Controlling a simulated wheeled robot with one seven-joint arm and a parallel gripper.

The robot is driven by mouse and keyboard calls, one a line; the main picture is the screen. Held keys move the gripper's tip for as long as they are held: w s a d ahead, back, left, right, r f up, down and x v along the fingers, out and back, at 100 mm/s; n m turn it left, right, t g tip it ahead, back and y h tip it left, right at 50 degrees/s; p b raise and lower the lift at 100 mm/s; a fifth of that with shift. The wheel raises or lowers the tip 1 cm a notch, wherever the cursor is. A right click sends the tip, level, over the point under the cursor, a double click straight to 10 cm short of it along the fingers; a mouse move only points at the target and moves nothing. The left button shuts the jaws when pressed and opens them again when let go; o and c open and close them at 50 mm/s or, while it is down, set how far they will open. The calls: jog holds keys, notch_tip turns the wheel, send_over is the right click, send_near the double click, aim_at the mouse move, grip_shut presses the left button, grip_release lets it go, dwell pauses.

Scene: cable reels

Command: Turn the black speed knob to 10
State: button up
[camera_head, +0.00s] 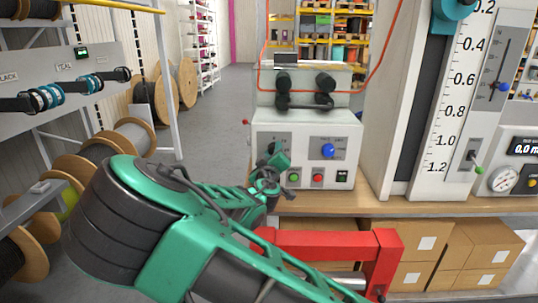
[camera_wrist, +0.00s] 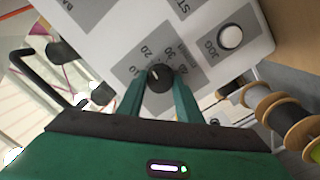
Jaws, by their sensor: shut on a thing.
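The black speed knob (camera_wrist: 160,79) shows in the wrist view on a grey dial plate with printed numbers. Its white mark points up and left in that picture, toward the side with the 10 and 20; the exact reading is hard to tell. My gripper (camera_wrist: 161,84) has its two green fingers on either side of the knob, shut on it. In the head view my gripper (camera_head: 274,165) is at the left of the white control box (camera_head: 307,134) and largely covers the knob there.
The box front also has a blue knob (camera_head: 328,150), a green button (camera_head: 292,178), a red button (camera_head: 318,178) and a dark switch (camera_head: 342,177). A white JOG button (camera_wrist: 230,37) is near the gripper. A red frame (camera_head: 318,242) stands below the bench edge.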

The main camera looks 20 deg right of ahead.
jog(key=shift+a+f+n, duration=0.2)
jog(key=shift+n, duration=0.1)
jog(key=n, duration=0.4)
jog(key=shift+f+n, duration=0.1)
jog(key=shift+n, duration=0.2)
jog(key=n, duration=0.4)
jog(key=shift+t, duration=0.3)
jog(key=shift+n, duration=0.4)
jog(key=o, duration=1)
jog(key=shift+w+f, duration=0.1)
jog(key=shift+d, duration=0.15)
